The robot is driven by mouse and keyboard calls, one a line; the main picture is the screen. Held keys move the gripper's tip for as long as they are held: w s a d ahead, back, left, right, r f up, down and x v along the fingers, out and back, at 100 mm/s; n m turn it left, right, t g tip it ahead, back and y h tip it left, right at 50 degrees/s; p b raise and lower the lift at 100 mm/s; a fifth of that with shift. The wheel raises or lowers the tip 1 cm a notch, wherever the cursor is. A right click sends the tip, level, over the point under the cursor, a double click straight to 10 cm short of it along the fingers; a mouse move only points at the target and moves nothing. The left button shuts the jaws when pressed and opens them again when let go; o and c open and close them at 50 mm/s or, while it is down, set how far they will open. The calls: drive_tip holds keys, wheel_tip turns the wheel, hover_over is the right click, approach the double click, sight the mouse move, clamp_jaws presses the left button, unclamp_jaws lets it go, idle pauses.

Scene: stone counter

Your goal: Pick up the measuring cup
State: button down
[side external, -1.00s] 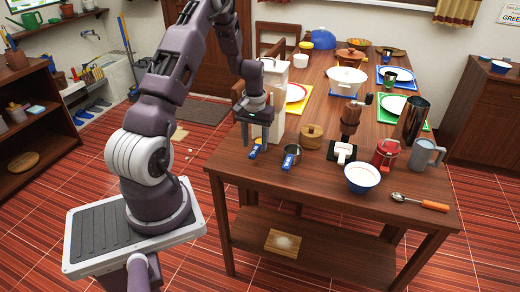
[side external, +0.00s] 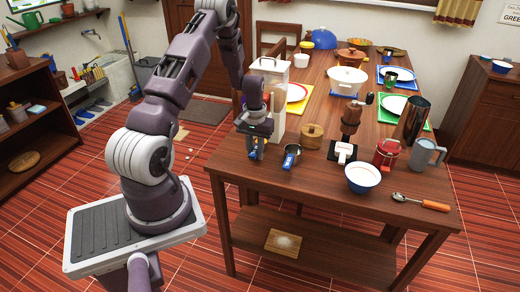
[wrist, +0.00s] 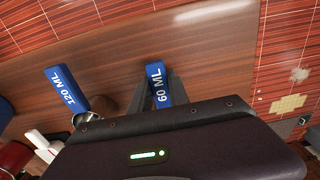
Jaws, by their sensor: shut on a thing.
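The 60 ML measuring cup's blue handle (wrist: 156,80) shows between my fingers in the wrist view; its bowl is hidden behind the gripper body there. In the side external view a small part of this blue handle (side external: 252,153) shows below my gripper (side external: 256,150). My gripper is shut on the handle, low at the table's near-left corner. In the wrist view, its fingers (wrist: 158,90) are on either side of the handle. A second measuring cup, marked 120 ML (wrist: 65,90), lies just right of my gripper in the side view (side external: 291,156), apart from it.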

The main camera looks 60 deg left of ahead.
drive_tip(key=shift+r, duration=0.1)
drive_tip(key=shift+r, duration=0.35)
drive_tip(key=r, duration=0.2)
drive_tip(key=shift+s+d+r, duration=0.3)
drive_tip(key=shift+s+r, duration=0.05)
drive_tip(key=s+d, duration=1.2)
